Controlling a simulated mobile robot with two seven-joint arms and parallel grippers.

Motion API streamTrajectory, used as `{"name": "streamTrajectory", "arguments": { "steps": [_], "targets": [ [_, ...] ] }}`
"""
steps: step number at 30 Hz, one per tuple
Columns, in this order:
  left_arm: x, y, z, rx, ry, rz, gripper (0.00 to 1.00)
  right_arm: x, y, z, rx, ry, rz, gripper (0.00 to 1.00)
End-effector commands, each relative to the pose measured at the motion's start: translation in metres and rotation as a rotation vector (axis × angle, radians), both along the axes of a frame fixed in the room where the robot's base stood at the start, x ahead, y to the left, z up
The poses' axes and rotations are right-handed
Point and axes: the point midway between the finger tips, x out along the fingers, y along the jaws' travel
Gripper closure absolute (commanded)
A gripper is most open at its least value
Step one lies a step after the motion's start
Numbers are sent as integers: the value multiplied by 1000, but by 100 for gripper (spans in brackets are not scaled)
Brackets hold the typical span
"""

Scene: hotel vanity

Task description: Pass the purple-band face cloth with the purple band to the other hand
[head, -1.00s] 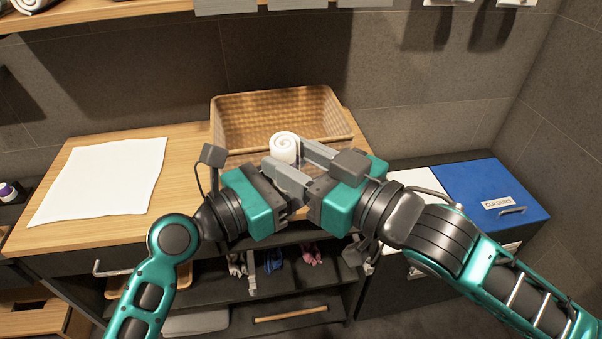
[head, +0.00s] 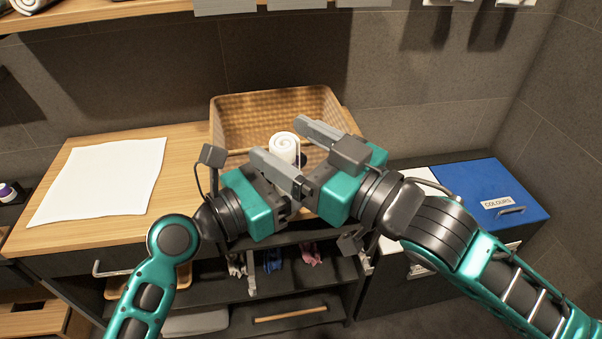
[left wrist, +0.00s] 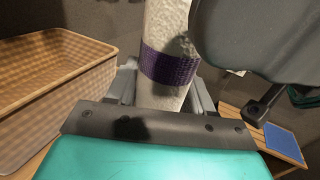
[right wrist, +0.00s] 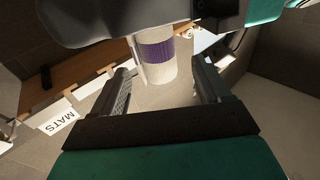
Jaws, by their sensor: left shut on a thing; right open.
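The purple-band face cloth (head: 284,147) is a white roll; its spiral end shows in the head view. Its purple band (left wrist: 169,65) shows in the left wrist view. My left gripper (head: 287,167) is shut on the cloth and holds it up in front of the wicker basket. My right gripper (head: 312,150) is open beside the cloth. In the right wrist view the cloth (right wrist: 158,55) stands between and beyond the spread fingers (right wrist: 165,90), with its band visible. Much of the roll is hidden by the grippers in the head view.
A wicker basket (head: 235,113) stands on the wooden counter behind the grippers. A white cloth (head: 100,180) lies flat at left. A blue lid labelled COLOURS (head: 490,190) is at right. Shelves with small items (head: 272,262) lie below.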

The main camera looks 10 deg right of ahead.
Motion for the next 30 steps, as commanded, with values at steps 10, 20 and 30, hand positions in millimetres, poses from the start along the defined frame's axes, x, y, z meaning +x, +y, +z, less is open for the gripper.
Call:
{"name": "streamTrajectory", "arguments": {
  "steps": [10, 20, 30],
  "targets": [
    [0, 0, 0, 0, 0, 0, 78, 63, -42, 99, 83, -440, -302, 24],
    [0, 0, 0, 0, 0, 0, 78, 129, -85, -53, -330, -231, -578, 24],
    [0, 0, 0, -1, 0, 0, 78, 54, -106, -221, -384, 169, -534, 24]
  ]
}}
